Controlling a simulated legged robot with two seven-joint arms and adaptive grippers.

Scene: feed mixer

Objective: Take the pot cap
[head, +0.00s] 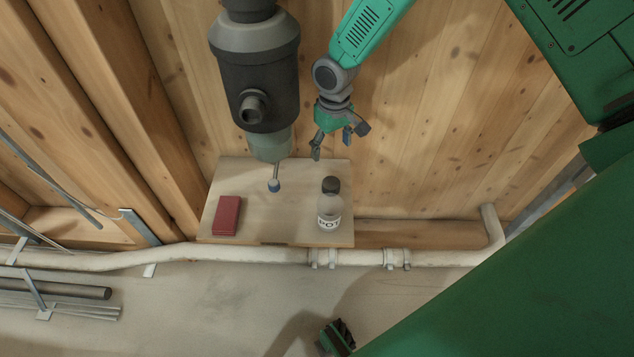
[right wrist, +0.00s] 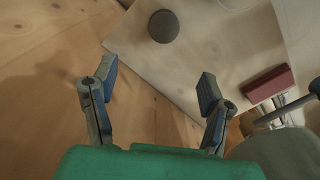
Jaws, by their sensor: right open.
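The pot is a clear bottle (head: 329,213) with a white label reading POT, upright on a small wooden board. Its dark round cap (head: 331,185) is on top. In the right wrist view the cap (right wrist: 163,26) shows from above as a dark disc near the top edge; the bottle's body is mostly hidden beneath it. My right gripper (head: 332,148) is open and empty, above and behind the bottle in the head view. Its two fingers (right wrist: 157,88) stand wide apart in the right wrist view, with the cap beyond them, untouched. My left gripper is not in view.
The board (head: 285,218) also carries a red block (head: 227,215) at the left. The dark mixer (head: 262,95) hangs left of my right gripper, with a blue-tipped rod (head: 274,185) below it. A pale pipe (head: 270,255) runs along the front. A wooden wall stands behind.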

